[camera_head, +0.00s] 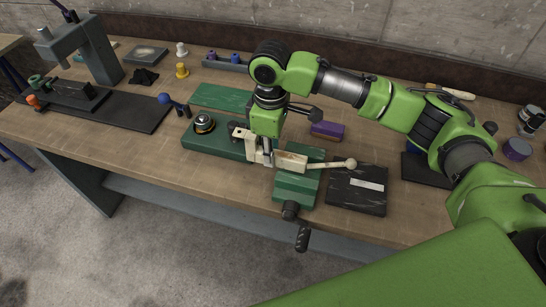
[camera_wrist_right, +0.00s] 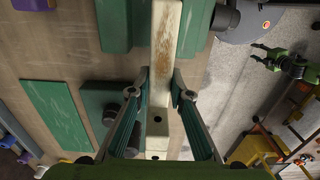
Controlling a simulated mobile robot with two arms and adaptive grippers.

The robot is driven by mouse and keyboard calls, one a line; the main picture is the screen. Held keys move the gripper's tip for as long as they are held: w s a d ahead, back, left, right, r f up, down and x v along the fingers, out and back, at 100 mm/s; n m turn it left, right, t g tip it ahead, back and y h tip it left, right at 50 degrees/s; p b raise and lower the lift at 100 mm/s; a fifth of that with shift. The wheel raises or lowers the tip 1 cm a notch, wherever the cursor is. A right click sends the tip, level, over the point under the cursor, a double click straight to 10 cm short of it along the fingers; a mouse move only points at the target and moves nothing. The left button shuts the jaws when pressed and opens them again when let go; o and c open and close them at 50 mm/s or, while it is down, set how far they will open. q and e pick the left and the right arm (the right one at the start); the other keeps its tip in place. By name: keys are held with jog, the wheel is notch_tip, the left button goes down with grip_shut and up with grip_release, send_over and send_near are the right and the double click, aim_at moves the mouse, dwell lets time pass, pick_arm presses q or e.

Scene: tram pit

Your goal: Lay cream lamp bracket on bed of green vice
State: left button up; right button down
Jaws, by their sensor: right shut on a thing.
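The cream lamp bracket (camera_head: 290,161) is a worn bar with a thin rod and round knob at its right end. My right gripper (camera_head: 264,158) is shut on its left part. In the wrist view, the fingers (camera_wrist_right: 161,88) close around the bracket (camera_wrist_right: 165,42), and dark holes show near its lower end. The bracket lies across the green vice (camera_head: 297,187), between its two jaws; the vice also shows in the wrist view (camera_wrist_right: 116,25). Whether it touches the bed is hidden. A small green-black arm part, probably my left gripper (camera_wrist_right: 258,54), shows over the floor; its jaws are unclear.
A dark plate (camera_head: 357,195) lies right of the vice, and a purple block (camera_head: 328,130) stands behind it. A green base with a round black-and-brass part (camera_head: 204,123) is to the left. A green mat (camera_head: 222,97) lies behind. The vice's crank (camera_head: 302,238) overhangs the front edge.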

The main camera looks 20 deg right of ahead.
jog(key=f, duration=0.1)
jog(key=f+p, duration=0.1)
jog(key=f, duration=0.1)
jog(key=shift+w+d+f, duration=0.15)
jog(key=shift+d, duration=0.1)
pick_arm(q)
jog(key=shift+s+a+r, duration=0.25)
jog(key=shift+s+r, duration=0.35)
jog(key=shift+s, duration=0.35)
pick_arm(e)
jog(key=shift+f, duration=0.2)
jog(key=c, duration=1.8)
grip_release()
jog(key=shift+f, duration=0.15)
jog(key=shift+c, duration=0.2)
pick_arm(q)
jog(key=shift+w, duration=0.1)
pick_arm(e)
jog(key=shift+r, duration=0.4)
notch_tip(320, 180, up, 12)
jog(key=shift+f+b, duration=0.25)
jog(key=shift+b, duration=0.85)
pick_arm(q)
notch_tip(320, 180, down, 2)
jog(key=shift+w+f, duration=0.1)
jog(key=shift+f, duration=0.1)
